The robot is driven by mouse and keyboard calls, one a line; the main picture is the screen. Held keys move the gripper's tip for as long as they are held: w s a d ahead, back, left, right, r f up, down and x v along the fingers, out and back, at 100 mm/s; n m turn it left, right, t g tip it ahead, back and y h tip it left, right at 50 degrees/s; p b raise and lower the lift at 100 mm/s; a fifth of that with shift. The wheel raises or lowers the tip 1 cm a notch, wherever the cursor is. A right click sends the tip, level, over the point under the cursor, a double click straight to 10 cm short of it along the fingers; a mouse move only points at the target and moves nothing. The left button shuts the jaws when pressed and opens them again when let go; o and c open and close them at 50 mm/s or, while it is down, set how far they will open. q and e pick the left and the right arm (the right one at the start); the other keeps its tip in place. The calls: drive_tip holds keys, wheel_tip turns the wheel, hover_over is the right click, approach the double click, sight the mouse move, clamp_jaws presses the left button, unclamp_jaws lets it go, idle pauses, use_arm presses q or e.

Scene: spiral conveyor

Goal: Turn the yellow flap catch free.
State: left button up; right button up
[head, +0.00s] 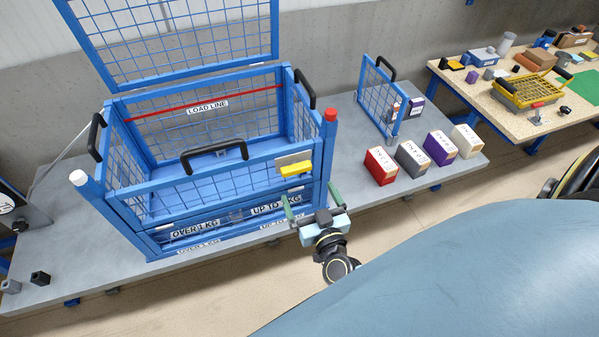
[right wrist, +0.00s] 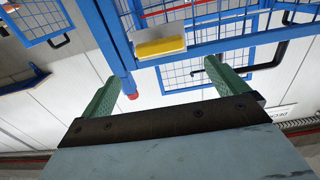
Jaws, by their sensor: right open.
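The yellow flap catch (head: 296,169) is a short bar lying level on a grey plate (head: 292,158) at the right end of the blue cage's (head: 165,192) front. It also shows in the right wrist view (right wrist: 160,46), ahead of the fingers and between their lines. My right gripper (head: 312,202) is in front of the cage, below and slightly right of the catch in the head view. Its green fingers are spread, with nothing between them, and appear apart from the catch. My left gripper is out of view.
A red-capped post (head: 330,116) stands at the cage's right front corner, close to the catch. A black handle (head: 214,156) is on the front rim. Red, grey, purple and white boxes (head: 411,158) stand right on the grey table (head: 462,172). The floor before the table is clear.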

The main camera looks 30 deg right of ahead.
sight(298, 171)
drive_tip(key=x, duration=0.8)
drive_tip(key=shift+s, duration=0.1)
drive_tip(key=shift+c, duration=0.2)
drive_tip(key=c, duration=1)
